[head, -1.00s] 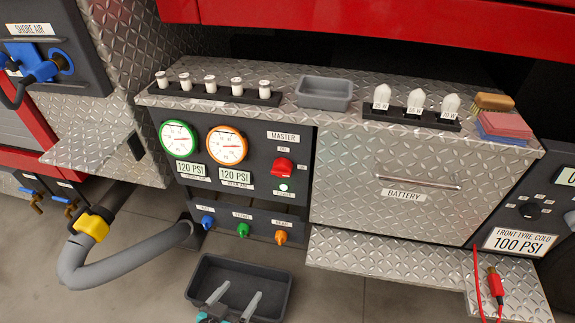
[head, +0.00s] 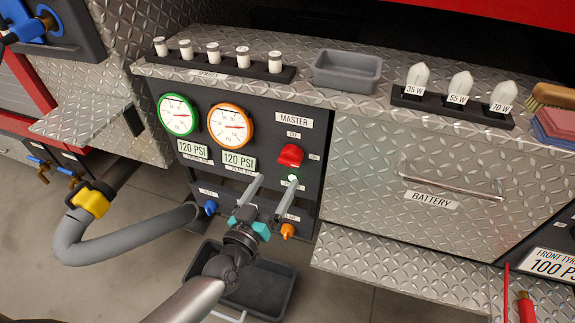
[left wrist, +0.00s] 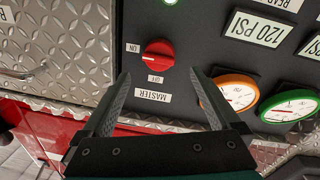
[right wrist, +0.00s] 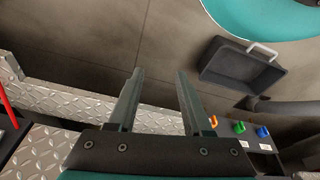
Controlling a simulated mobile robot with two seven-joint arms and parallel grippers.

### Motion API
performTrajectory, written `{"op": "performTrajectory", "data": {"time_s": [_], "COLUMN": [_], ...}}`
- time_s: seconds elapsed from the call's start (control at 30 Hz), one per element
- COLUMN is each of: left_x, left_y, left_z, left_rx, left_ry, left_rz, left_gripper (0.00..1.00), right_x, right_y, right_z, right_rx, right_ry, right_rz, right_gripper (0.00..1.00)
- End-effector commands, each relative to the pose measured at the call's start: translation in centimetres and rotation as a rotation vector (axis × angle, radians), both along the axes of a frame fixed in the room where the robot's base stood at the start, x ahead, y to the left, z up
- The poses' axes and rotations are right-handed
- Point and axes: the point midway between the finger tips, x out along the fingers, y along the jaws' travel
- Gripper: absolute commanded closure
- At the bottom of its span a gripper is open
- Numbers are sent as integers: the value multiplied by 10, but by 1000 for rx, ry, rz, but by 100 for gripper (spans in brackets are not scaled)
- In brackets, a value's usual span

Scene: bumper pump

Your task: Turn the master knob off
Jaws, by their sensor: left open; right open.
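The red master knob (head: 291,155) sits on the dark panel under the MASTER label. In the left wrist view the knob (left wrist: 158,53) appears upside down, with a white mark on its face pointing to the ON label and the OFF label beside it. My left gripper (head: 279,184) is open and empty, in front of the panel just below the knob. In the left wrist view its fingers (left wrist: 160,78) straddle the line to the knob, apart from it. A lit green light (head: 293,178) is beneath the knob. My right gripper (right wrist: 161,76) is open and empty, away from the panel.
Two gauges (head: 231,125) are left of the knob. Coloured small knobs (head: 287,231) line the panel below. A dark bin (head: 262,288) stands on the floor beneath. A grey tray (head: 347,72) and bulb rack (head: 455,105) sit on the ledge above.

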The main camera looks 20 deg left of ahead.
Motion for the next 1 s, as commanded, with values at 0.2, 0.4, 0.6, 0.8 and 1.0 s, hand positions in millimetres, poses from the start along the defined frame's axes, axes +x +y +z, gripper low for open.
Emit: {"op": "performTrajectory", "data": {"time_s": [0.2, 0.4, 0.6, 0.8, 1.0], "left_x": [42, 67, 78, 79, 79], "left_y": [-5, -8, -9, -9, -9], "left_z": [-1, -1, 0, 0, 0], "left_rx": [-1, -1, -1, 0, 0], "left_ry": [-3, -1, 0, 1, 1], "left_rz": [1, 0, -1, -1, 0], "left_gripper": [4, 4, 4, 4, 16], "right_x": [11, 16, 18, 18, 17], "right_y": [1, 2, 2, 2, 2], "right_z": [19, 35, 43, 44, 44], "right_rx": [5, 7, 9, 9, 9], "right_ry": [-35, -57, -67, -67, -66], "right_rz": [-2, -3, -2, -3, -3], "right_gripper": [50, 50, 50, 50, 50]}}
